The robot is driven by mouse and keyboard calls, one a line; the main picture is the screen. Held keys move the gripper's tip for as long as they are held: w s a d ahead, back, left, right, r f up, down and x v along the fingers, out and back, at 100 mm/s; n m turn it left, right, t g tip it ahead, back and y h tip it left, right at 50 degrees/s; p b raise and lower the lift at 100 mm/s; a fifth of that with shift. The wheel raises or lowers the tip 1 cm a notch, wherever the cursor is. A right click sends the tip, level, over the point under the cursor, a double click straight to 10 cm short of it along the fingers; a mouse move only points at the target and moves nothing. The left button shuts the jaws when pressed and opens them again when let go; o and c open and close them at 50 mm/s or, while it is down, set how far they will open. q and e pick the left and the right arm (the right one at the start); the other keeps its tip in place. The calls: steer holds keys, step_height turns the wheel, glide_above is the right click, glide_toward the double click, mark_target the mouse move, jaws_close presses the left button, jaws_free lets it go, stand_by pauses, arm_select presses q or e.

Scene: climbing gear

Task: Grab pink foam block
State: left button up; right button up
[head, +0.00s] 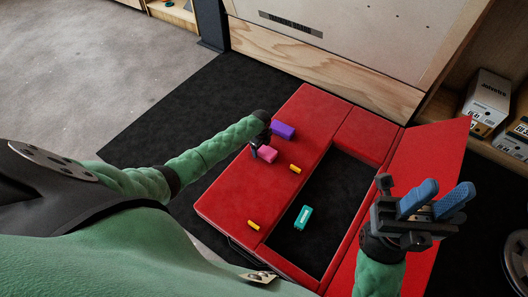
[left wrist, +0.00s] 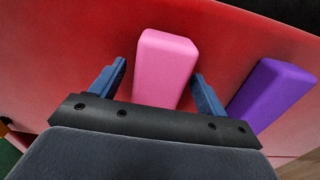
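The pink foam block (head: 267,155) lies on the left part of the red padded frame, at my left gripper (head: 263,149). In the left wrist view the pink block (left wrist: 166,62) is between the two blue fingers of my left gripper (left wrist: 160,88). The fingers are apart, with a gap showing on both sides of the block. My right gripper (head: 435,199) is raised at the right over the red pad, with its blue fingers apart and nothing between them.
A purple block (head: 283,130) lies just beyond the pink one; it also shows in the left wrist view (left wrist: 270,92). Yellow pieces (head: 295,169) (head: 254,225) lie on the red frame (head: 225,205). A teal block (head: 303,217) is in the dark opening. A wooden wall (head: 330,70) stands behind.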

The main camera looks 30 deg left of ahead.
arm_select(q)
steer(key=c, duration=0.9)
steer(key=shift+r, duration=0.1)
